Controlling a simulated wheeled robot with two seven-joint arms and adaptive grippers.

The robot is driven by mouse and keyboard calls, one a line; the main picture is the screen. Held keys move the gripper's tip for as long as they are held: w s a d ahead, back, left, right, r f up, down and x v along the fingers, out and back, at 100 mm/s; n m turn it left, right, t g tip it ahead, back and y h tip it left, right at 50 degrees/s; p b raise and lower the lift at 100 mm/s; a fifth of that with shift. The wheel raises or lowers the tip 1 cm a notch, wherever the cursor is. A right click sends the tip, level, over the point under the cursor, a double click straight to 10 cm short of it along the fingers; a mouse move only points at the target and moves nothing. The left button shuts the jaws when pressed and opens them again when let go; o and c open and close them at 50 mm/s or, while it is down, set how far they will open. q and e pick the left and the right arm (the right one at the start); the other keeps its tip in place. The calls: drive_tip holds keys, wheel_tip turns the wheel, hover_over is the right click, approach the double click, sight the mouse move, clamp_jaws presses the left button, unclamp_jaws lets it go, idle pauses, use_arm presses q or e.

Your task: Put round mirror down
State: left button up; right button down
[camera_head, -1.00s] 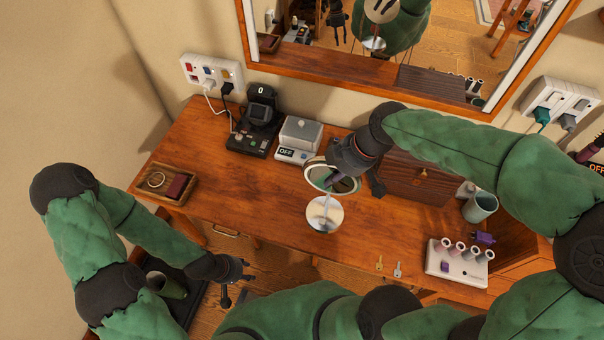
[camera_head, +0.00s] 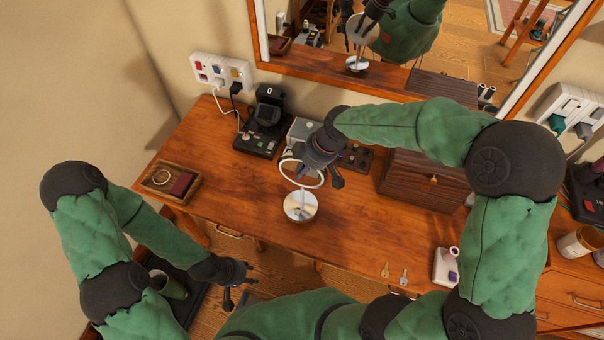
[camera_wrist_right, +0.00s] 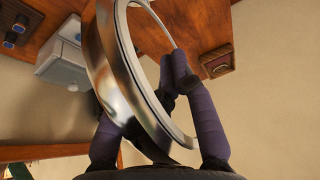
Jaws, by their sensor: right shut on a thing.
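The round mirror (camera_head: 300,206), with a white-rimmed ring and a shiny disc base on a thin stem, is upright over the middle of the wooden desk (camera_head: 340,235). My right gripper (camera_head: 316,172) is shut on its ring from above. In the right wrist view the mirror's thick metal rim (camera_wrist_right: 118,75) fills the middle, between the dark fingers (camera_wrist_right: 150,125). I cannot tell whether the base touches the desk. My left gripper (camera_head: 236,282) is empty, with its fingers apart, low in front of the desk's left part.
A wooden tray (camera_head: 153,191) with a ring and dark red item is at the desk's left. A black device (camera_head: 262,128) and grey box (camera_head: 301,131) stand behind; a brown chest (camera_head: 425,190) is at right. Keys (camera_head: 404,275) lie near the front edge. Desk left of the mirror is clear.

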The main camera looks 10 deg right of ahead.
drive_tip(key=shift+w+a+f+b, duration=0.15)
drive_tip(key=shift+f+b, duration=0.1)
drive_tip(key=shift+f, duration=0.6)
drive_tip(key=shift+w+d+f+b, duration=0.15)
drive_tip(key=shift+f+b, duration=0.1)
drive_tip(key=shift+f, duration=0.6)
drive_tip(key=shift+a+f, duration=0.1)
drive_tip(key=shift+f, duration=0.05)
drive_tip(key=c, duration=1)
unclamp_jaws()
drive_tip(key=shift+s, duration=0.1)
drive_tip(key=shift+c, duration=0.2)
drive_tip(key=shift+r, duration=0.4)
drive_tip(key=p+v, duration=0.2)
drive_tip(key=v, duration=0.9)
drive_tip(key=shift+s+r, duration=0.1)
drive_tip(key=shift+r, duration=0.05)
